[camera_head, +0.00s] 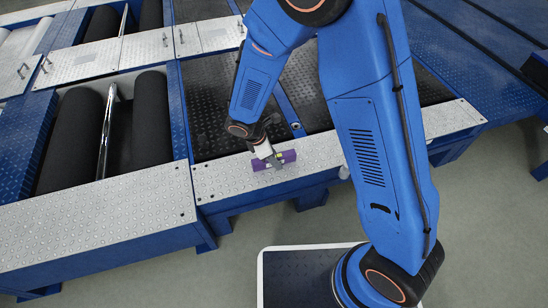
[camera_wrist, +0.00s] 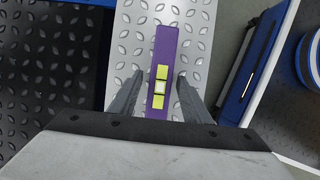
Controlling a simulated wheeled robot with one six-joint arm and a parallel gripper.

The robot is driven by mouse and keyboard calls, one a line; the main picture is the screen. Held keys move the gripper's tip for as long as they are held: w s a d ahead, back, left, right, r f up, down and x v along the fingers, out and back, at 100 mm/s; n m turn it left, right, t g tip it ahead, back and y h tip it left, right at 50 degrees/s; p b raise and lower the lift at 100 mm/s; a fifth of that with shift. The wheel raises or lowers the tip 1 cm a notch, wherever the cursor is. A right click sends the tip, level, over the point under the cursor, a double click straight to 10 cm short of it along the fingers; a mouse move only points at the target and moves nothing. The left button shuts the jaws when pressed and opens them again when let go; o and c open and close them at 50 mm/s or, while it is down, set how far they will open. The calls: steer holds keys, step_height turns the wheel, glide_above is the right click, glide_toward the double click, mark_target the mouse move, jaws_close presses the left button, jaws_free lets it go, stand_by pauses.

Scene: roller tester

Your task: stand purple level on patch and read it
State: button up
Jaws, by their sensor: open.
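The purple level (camera_head: 274,160) is a long purple bar on the silver tread-plate strip at the front edge of the roller tester. In the wrist view the purple level (camera_wrist: 170,50) runs away from me, with yellow-green vials and a pale square along its near half. My gripper (camera_head: 264,152) is over the level in the head view. In the wrist view my gripper (camera_wrist: 158,85) is open, with one dark finger on each side of the level and gaps between. The near end of the level is hidden by the gripper body. I cannot tell which spot is the patch.
Black rollers (camera_head: 150,118) lie in an open bay to the left. Black tread plates (camera_head: 215,85) sit behind the silver strip (camera_head: 400,125). Blue legs and frame edges stand below the strip.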

steer(key=shift+r, duration=0.15)
steer(key=v, duration=1.2)
steer(key=s+d+r+m+y, duration=0.1)
steer(key=s+d+r+m, duration=0.1)
steer(key=d+r+m, duration=0.5)
steer(key=s+d+r+m+y, duration=0.1)
steer(key=s+d+r+m, duration=0.15)
steer(key=d+r, duration=0.8)
steer(key=s+d+r+m+t+y, duration=0.2)
steer(key=s+d+r+m, duration=0.3)
steer(key=s+d+m, duration=0.6)
steer(key=s+d+t, duration=0.1)
steer(key=s+d, duration=0.1)
steer(key=s, duration=0.2)
steer(key=shift+d+m+t, duration=0.3)
steer(key=shift+d+m, duration=0.05)
steer(key=shift+d, duration=0.05)
steer(key=shift+r, duration=0.15)
